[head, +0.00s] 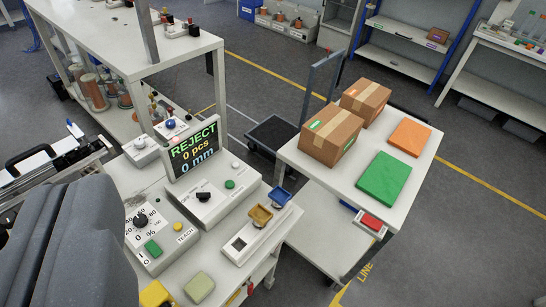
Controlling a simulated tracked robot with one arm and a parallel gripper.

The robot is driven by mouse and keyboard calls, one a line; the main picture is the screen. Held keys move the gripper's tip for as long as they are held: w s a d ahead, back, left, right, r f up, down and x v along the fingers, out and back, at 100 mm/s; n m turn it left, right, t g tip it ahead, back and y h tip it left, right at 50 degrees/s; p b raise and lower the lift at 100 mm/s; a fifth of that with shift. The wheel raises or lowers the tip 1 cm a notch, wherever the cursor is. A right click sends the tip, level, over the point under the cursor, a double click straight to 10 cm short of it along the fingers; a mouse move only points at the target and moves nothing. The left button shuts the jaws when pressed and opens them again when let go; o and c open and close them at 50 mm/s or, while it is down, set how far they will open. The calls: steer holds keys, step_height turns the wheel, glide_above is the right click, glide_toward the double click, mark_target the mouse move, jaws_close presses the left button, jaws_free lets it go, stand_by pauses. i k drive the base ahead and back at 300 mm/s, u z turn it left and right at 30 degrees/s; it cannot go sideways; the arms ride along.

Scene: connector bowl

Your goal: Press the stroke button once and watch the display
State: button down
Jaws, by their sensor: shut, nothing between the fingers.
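A dark display (194,148) stands on the near bench and reads "REJECT" in green, "0 pcs" in yellow and "0 mm" in pale blue. The white console (212,207) in front of it carries a black knob (203,196) and a round green button (229,184). Left of it, a control box (160,232) has a black percent dial (140,221), a green switch (153,249) and a yellow button (178,227) by the word "TEACH". I cannot read any label saying "stroke". My gripper's fingertips do not show; a grey part of my arm fills the lower left.
A fixture with yellow (261,214) and blue (279,196) trays stands at the bench's right edge. A pale green pad (199,288) lies in front. A cart (345,160) holds two cardboard boxes, a green pad (384,179) and an orange pad (410,138).

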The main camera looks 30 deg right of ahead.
mark_target(230, 184)
steer(key=z, duration=0.25)
steer(key=i, duration=0.65)
steer(key=z, duration=0.4)
steer(key=k, duration=0.95)
steer(key=z, duration=0.2)
steer(key=i, duration=0.9)
steer(key=u, duration=0.05)
